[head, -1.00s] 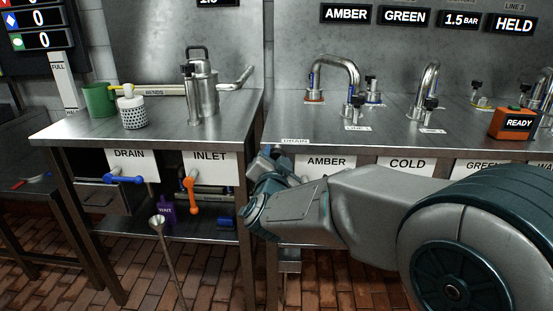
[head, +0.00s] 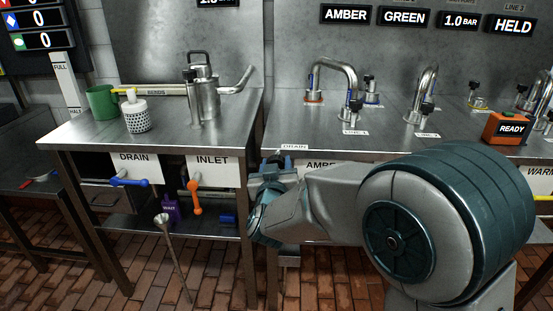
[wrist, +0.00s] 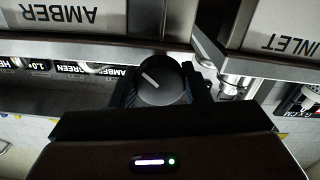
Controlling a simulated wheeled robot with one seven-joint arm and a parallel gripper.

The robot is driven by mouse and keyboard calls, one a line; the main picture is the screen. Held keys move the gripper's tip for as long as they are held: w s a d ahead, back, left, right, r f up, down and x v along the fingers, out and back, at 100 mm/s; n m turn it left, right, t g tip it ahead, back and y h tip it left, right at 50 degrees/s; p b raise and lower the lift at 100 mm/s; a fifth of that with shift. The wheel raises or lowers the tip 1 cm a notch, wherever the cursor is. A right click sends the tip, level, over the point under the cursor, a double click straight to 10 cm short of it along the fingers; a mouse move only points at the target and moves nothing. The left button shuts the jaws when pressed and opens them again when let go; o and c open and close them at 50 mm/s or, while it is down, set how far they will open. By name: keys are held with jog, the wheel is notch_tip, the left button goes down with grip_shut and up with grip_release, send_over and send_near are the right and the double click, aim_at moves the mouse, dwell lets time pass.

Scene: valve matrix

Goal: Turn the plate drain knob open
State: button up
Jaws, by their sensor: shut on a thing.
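The plate drain knob (wrist: 163,84) is a round black knob with a white pointer line, seen in the wrist view. The line lies slanted across its face. My gripper (wrist: 161,92) is shut on the knob, with one dark finger on each side. In the head view my gripper (head: 274,163) is at the front edge of the right counter, just under the small DRAIN label (head: 294,147). The knob itself is hidden there behind my gripper and wrist.
A blue lever (head: 130,182) under a DRAIN sign and an orange lever (head: 194,196) under an INLET sign stick out left of my gripper. A table leg (head: 247,240) stands close by. The AMBER sign (head: 321,165) is partly covered by my arm.

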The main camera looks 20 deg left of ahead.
jog(key=n+p, duration=0.2)
jog(key=n, duration=0.2)
jog(key=shift+r+n+p, duration=0.1)
jog(key=shift+n+p, duration=1.15)
jog(key=shift+n, duration=0.75)
jog(key=o, duration=1)
jog(key=shift+c, duration=0.2)
jog(key=p+v, duration=0.1)
jog(key=v, duration=1.3)
